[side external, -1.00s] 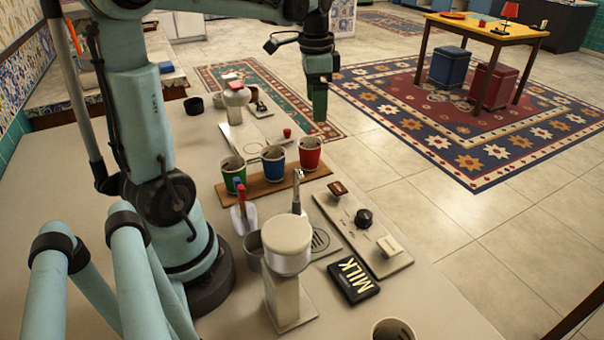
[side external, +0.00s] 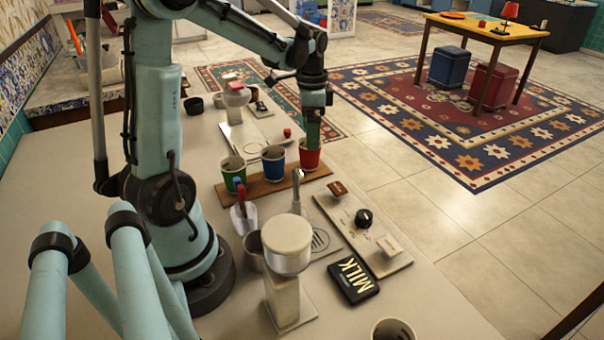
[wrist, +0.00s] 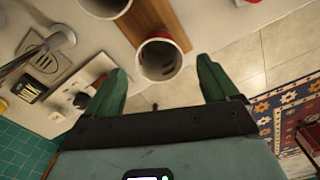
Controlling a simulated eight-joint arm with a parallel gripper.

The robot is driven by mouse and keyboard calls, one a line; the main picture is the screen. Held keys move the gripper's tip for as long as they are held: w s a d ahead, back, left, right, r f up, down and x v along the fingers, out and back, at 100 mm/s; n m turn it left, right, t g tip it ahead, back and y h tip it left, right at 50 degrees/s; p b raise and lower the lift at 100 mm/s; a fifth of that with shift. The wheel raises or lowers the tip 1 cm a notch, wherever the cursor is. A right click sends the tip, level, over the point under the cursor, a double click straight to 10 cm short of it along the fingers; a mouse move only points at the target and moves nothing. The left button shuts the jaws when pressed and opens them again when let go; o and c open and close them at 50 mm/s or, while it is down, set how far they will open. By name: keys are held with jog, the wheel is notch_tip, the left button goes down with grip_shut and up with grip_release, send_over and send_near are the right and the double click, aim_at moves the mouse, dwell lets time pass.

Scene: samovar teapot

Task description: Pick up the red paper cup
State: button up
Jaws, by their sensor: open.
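The red paper cup (side external: 309,158) stands upright at the right end of a wooden board, with a blue cup (side external: 274,163) and a green cup (side external: 233,175) to its left. My gripper (side external: 313,132) points down at the red cup and hides part of its top. In the wrist view the red cup (wrist: 160,58) shows its open white rim between and a little beyond my two green fingers. My gripper (wrist: 161,85) is open and empty. Whether a finger touches the cup, I cannot tell.
The wooden board (side external: 262,188) carries the cups. In front stand a white grinder-like machine (side external: 287,260), a control panel (side external: 362,228) with knobs and a black MILK box (side external: 353,280). The counter edge and tiled floor (side external: 420,200) lie to the right.

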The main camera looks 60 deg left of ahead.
aim_at(310, 155)
jog(key=shift+s+f, duration=0.1)
jog(key=shift+f, duration=2)
jog(key=c, duration=0.7)
